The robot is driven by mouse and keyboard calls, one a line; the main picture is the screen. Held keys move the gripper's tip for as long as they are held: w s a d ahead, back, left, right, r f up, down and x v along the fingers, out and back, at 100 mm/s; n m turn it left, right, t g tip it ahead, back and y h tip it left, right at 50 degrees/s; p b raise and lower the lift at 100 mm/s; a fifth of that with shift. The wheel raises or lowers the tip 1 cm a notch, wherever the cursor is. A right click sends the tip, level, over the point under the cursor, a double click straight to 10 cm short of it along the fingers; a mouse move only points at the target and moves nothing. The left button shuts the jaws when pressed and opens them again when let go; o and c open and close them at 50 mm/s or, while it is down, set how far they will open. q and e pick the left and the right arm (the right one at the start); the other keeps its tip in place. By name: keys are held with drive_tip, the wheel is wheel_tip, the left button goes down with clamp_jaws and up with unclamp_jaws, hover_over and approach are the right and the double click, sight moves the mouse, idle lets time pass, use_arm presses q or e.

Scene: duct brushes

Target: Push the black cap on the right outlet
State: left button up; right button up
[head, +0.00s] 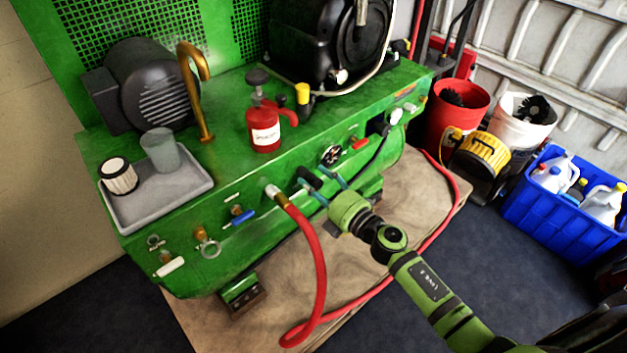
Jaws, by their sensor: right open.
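The black cap (309,176) is a small dark piece at the front face of the green machine (225,185), right of the brass fitting with the red hose (320,262). My right gripper (315,180) reaches in from the lower right. Its teal fingers are open, one on each side of the cap, with the tips close to the panel. I cannot tell whether the fingers touch the cap. The right outlet is not distinguishable behind the cap, so how far the cap sits on it is unclear. My left gripper is not in view.
A gauge (331,155) and a red-handled valve (359,143) are right of the cap. A blue-handled valve (240,218) is to the left. A red oil can (265,128) and a grey tray (155,205) stand on top. The red hose loops below my right arm.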

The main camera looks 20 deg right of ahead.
sight(319, 185)
idle(0.8)
clamp_jaws()
drive_tip(key=shift+s, duration=0.15)
drive_tip(key=shift+s+d+f, duration=0.1)
drive_tip(key=shift+s, duration=0.05)
drive_tip(key=shift+v, duration=2.7)
drive_tip(key=shift+d, duration=0.15)
